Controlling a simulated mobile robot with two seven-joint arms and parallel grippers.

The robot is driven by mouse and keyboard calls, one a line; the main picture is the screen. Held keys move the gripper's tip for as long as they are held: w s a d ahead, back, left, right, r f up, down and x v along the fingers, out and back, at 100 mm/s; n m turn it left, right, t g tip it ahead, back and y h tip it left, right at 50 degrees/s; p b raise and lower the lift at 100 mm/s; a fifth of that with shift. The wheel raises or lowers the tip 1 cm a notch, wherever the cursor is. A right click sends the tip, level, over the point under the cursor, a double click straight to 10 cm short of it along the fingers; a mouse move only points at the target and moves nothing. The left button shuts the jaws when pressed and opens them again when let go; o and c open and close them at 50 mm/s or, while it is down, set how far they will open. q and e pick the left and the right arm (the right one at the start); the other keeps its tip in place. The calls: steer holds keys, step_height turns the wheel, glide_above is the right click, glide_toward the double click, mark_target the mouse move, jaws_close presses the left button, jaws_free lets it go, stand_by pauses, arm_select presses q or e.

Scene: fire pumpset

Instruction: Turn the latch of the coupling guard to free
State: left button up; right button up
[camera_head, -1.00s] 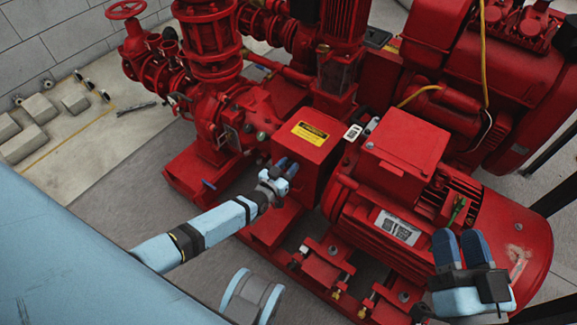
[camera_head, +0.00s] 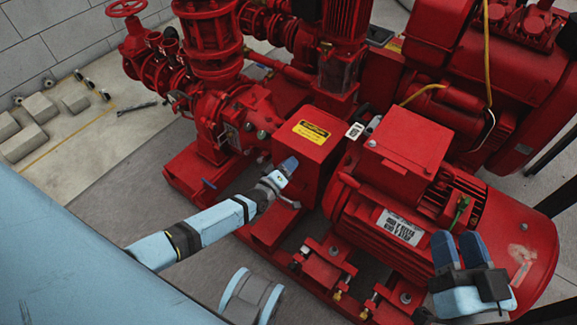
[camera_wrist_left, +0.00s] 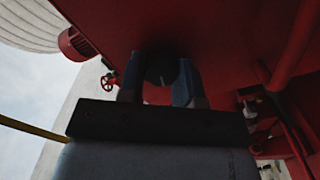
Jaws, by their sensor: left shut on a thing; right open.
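The coupling guard (camera_head: 311,145) is a red box with a yellow warning label, between the pump and the red motor. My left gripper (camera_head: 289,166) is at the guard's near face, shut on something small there. In the left wrist view, the fingers of my left gripper (camera_wrist_left: 161,82) close around a small dark round part, the latch (camera_wrist_left: 160,72), below the guard's dark red face. In the head view the latch is hidden by the fingers. My right gripper (camera_head: 460,250) is open and empty, in front of the motor's right end.
The red motor (camera_head: 400,200) stands right of the guard, with the pump (camera_head: 235,120) to the left. Several pale blocks (camera_head: 28,140) lie on the floor at far left. Pipes and a red handwheel (camera_head: 125,8) stand behind.

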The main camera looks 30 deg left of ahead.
arm_select(q)
steer(key=shift+n, duration=1.1)
arm_select(e)
steer(key=shift+f+g, duration=0.3)
steer(key=shift+f, duration=0.35)
arm_select(q)
steer(key=shift+b, duration=0.3)
arm_select(e)
steer(key=shift+r, duration=0.1)
arm_select(q)
steer(key=o, duration=0.9)
steer(key=s+p, duration=0.1)
steer(key=s, duration=0.3)
steer(key=s+a+p, duration=0.1)
steer(key=s, duration=0.4)
steer(key=s+a+p, duration=0.1)
steer(key=s+p, duration=0.1)
steer(key=s, duration=0.2)
steer(key=shift+s, duration=0.35)
arm_select(e)
steer(key=r+t, duration=0.1)
steer(key=r, duration=0.2)
steer(key=r+t, duration=0.1)
steer(key=r, duration=0.1)
steer(key=shift+s+d+r+t, duration=0.2)
steer(key=shift+s+r+t, duration=0.05)
steer(key=shift+r+t, duration=0.05)
